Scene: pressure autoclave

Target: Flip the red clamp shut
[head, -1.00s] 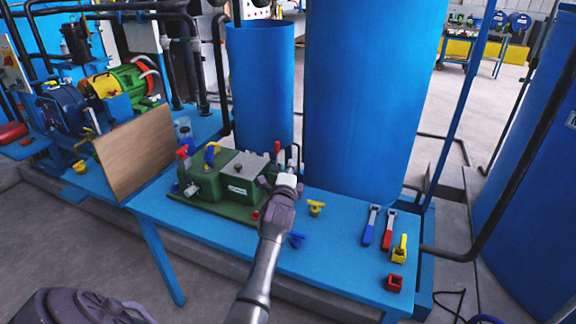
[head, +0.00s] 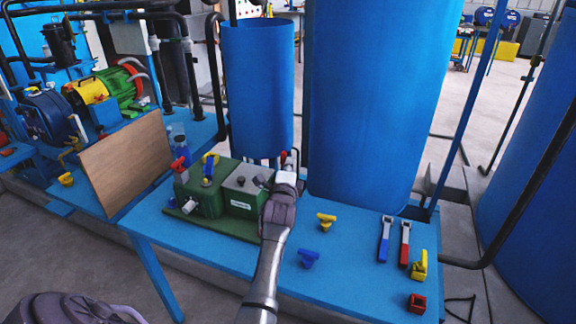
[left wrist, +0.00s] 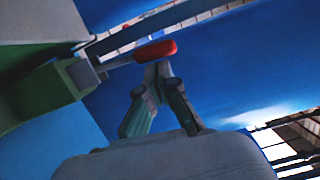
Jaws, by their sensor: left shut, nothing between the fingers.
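The red clamp (head: 283,157) stands at the right end of the green box (head: 205,198) on the blue table. In the left wrist view its red grip (left wrist: 155,51) lies across the picture on a grey metal lever, just beyond my fingertips. My left gripper (head: 288,177) is shut and empty, close in front of the clamp. In the left wrist view its fingers (left wrist: 158,72) meet right by the red grip; I cannot tell whether they touch it. The gripper partly hides the clamp's base in the head view.
Another red-handled clamp (head: 179,164) and a blue-and-yellow one (head: 209,168) are at the box's left. A brown board (head: 125,165) stands left. Blue tanks (head: 258,90) rise behind. Loose blue and red handles (head: 404,243) and small yellow parts (head: 326,220) lie on the table (head: 345,265).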

